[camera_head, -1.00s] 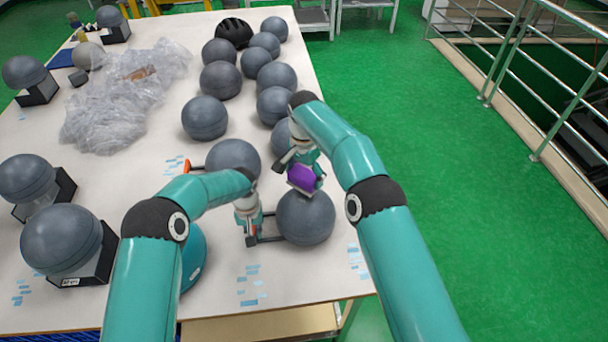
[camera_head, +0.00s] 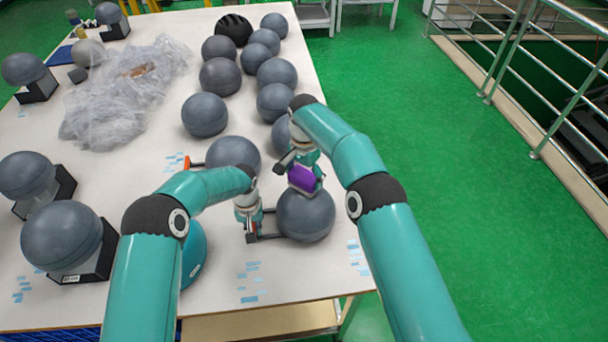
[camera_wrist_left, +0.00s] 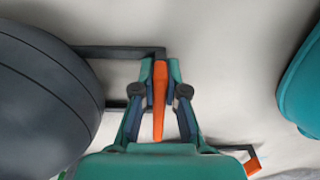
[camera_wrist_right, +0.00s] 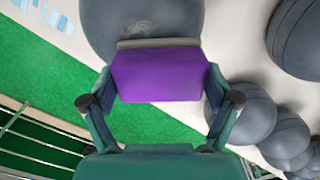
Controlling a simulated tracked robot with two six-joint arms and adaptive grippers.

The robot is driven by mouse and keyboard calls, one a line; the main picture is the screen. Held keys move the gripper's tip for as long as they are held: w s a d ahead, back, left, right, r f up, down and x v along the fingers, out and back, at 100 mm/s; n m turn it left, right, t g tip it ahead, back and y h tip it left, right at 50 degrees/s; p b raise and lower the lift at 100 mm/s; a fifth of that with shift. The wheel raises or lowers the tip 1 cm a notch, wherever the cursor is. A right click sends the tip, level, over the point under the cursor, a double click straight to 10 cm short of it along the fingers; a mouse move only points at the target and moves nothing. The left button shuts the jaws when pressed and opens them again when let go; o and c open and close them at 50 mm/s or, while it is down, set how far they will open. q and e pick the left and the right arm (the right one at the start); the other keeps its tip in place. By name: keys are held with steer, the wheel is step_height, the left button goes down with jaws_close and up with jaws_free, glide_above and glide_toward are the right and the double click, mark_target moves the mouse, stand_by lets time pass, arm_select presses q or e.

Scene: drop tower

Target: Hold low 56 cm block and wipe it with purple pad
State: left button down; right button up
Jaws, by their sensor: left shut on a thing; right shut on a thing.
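A dark grey ball-shaped block (camera_head: 306,216) rests near the table's front right edge, with a dark bracket on its left side. My left gripper (camera_head: 251,232) is shut on the bracket's orange handle (camera_wrist_left: 159,100), beside the block; the ball fills the left of the left wrist view (camera_wrist_left: 40,100). My right gripper (camera_wrist_right: 158,88) is shut on the purple pad (camera_head: 305,179). The pad, with a grey strip along its far edge (camera_wrist_right: 158,43), is at the top of the ball. It overlaps the ball in view; I cannot tell whether they touch.
Another grey ball (camera_head: 234,155) with an orange handle stands just behind. A teal ball (camera_head: 193,258) is partly hidden by my left arm. Several grey balls, a black helmet (camera_head: 234,29) and clear plastic wrap (camera_head: 125,95) lie further back on the white table (camera_head: 130,190).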

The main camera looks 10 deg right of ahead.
steer(key=shift+s+r, duration=0.15)
steer(key=shift+s, duration=0.9)
steer(key=shift+s+f, duration=0.15)
steer(key=shift+s, duration=1)
steer(key=shift+s+f, duration=0.1)
steer(key=shift+s, duration=1.05)
steer(key=shift+w, duration=3.35)
steer(key=shift+r, duration=0.1)
steer(key=shift+r, duration=0.1)
steer(key=shift+r, duration=3.45)
arm_select(q)
steer(key=c, duration=1.1)
jaws_free()
steer(key=shift+c, duration=0.2)
